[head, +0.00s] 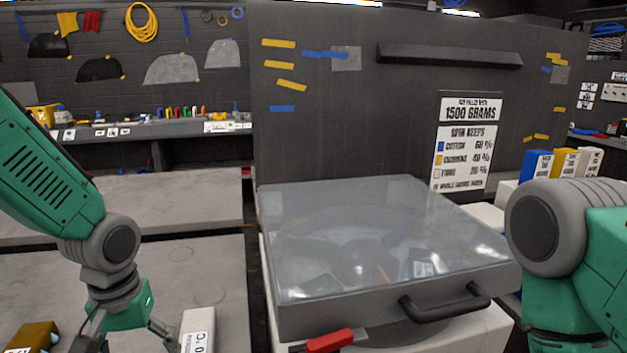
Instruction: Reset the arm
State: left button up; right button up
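My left arm comes in from the left, and its gripper (128,340) points down over the grey bench at the lower left. Its two fingers are spread apart; their tips are cut off or close to the bottom edge, and I see nothing between them. A white labelled box (197,328) stands just right of the right finger. My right arm shows as a grey joint and green links at the right edge; its gripper is out of the picture.
A machine with a closed clear lid (385,225) and a dark handle (445,303) stands in the middle. A red-handled item (330,341) lies at its front. A yellow-brown box (33,337) is at lower left. A sign (466,145) hangs on the dark panel (340,110) behind.

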pick_arm(q)
jog(key=s+d+f+m, duration=0.1)
jog(key=s+d+f, duration=0.35)
jog(key=f, duration=0.55)
jog(key=s+a+f+m, duration=0.1)
jog(key=s+a+f, duration=0.1)
jog(key=s+f, duration=0.5)
jog(key=s+a+f+m+b, duration=0.1)
jog(key=s+f, duration=0.6)
jog(key=s, duration=0.4)
jog(key=shift+s+a+t, duration=0.3)
jog(key=shift+s+a, duration=0.05)
pick_arm(e)
jog(key=shift+s+d+f, duration=0.3)
jog(key=shift+d+f, duration=0.45)
jog(key=shift+d, duration=0.05)
pick_arm(q)
jog(key=shift+a, duration=0.1)
pick_arm(e)
jog(key=shift+a, duration=0.1)
